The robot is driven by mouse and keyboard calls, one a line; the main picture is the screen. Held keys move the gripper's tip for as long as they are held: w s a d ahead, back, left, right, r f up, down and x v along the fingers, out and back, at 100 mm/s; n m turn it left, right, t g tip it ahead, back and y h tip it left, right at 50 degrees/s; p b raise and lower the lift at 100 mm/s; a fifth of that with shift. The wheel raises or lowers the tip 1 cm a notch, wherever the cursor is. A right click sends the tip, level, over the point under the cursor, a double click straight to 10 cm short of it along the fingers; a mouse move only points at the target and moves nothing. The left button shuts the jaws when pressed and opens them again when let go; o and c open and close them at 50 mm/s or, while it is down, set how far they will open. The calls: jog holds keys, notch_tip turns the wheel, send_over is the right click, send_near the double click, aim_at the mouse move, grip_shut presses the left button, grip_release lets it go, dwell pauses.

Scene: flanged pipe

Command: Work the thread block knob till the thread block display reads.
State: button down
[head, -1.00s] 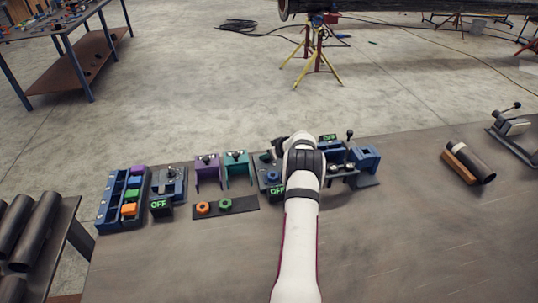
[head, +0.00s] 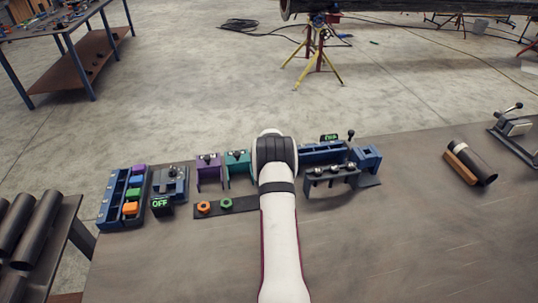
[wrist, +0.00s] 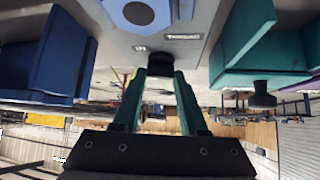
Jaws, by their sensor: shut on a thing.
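In the wrist view a grey block face (wrist: 200,18) bears a label that seems to begin with "Thread". My gripper (wrist: 160,80) has its two teal fingers against this block, with a small dark knob (wrist: 158,72) between the tips. It is shut on that knob. In the head view my arm covers the block, its knob and its display, so the reading there cannot be seen.
A block with a green OFF display (head: 160,204) stands to the left, beside a blue rack (head: 113,203) of coloured blocks. Purple (head: 208,172) and teal (head: 238,172) holders stand close left of my arm. A blue fixture (head: 330,172) stands close right.

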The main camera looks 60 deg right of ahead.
jog(key=shift+r+m, duration=0.1)
jog(key=shift+m, duration=0.2)
dwell(0.4)
jog(key=shift+c, duration=2.2)
grip_release()
jog(key=shift+a, duration=0.1)
jog(key=v, duration=1.5)
jog(key=shift+w+a+r, duration=0.15)
jog(key=shift+a+r, duration=0.05)
jog(key=shift+a, duration=0.25)
